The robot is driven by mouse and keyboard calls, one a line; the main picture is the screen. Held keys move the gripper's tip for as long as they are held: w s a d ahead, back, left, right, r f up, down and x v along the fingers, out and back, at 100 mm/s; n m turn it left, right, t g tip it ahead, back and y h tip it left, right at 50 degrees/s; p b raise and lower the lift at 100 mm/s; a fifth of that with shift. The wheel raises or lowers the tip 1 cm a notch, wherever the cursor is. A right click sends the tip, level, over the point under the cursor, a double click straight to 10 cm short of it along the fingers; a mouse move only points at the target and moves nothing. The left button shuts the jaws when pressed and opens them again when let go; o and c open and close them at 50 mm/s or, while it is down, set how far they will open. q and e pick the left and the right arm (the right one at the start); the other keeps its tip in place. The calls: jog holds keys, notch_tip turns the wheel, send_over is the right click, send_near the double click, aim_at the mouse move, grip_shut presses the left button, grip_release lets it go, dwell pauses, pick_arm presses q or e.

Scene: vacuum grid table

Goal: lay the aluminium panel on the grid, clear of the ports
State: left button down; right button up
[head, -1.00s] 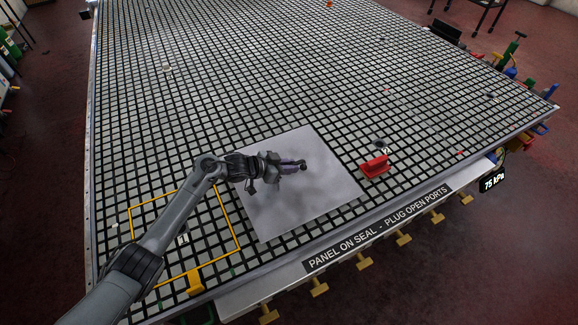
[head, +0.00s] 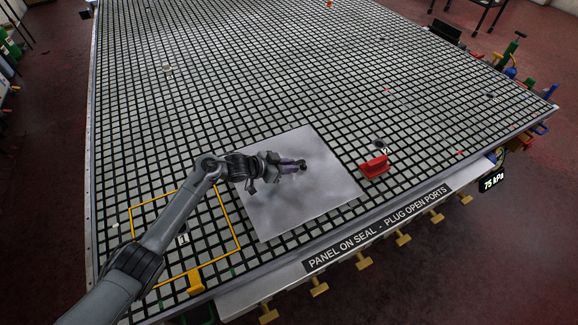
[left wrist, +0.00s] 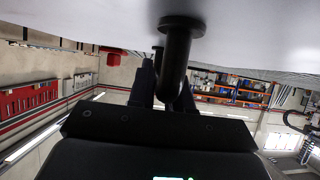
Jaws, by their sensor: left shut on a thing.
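The aluminium panel (head: 305,205) is a pale square sheet, flat on or very close above the black-lined grid (head: 250,95); I cannot tell if a gap remains. My left gripper (head: 298,164) is over the panel's middle, shut on its dark knob (head: 303,168). In the left wrist view the black knob (left wrist: 182,45) meets the pale panel (left wrist: 90,15) between the fingers. A dark port (head: 379,142) shows on the grid beyond the panel's right corner, apart from it. What lies under the panel is hidden. My right gripper is not in view.
A red block (head: 374,166) stands close to the panel's right corner, near a label "2" (head: 385,150). A yellow outline (head: 236,232) with label "1" (head: 183,239) lies left of the panel. Yellow valve handles (head: 362,262) line the front edge. The far grid is mostly clear.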

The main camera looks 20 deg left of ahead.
pick_arm(q)
jog(key=shift+f+b, duration=0.4)
jog(key=shift+f, duration=0.05)
dwell(0.3)
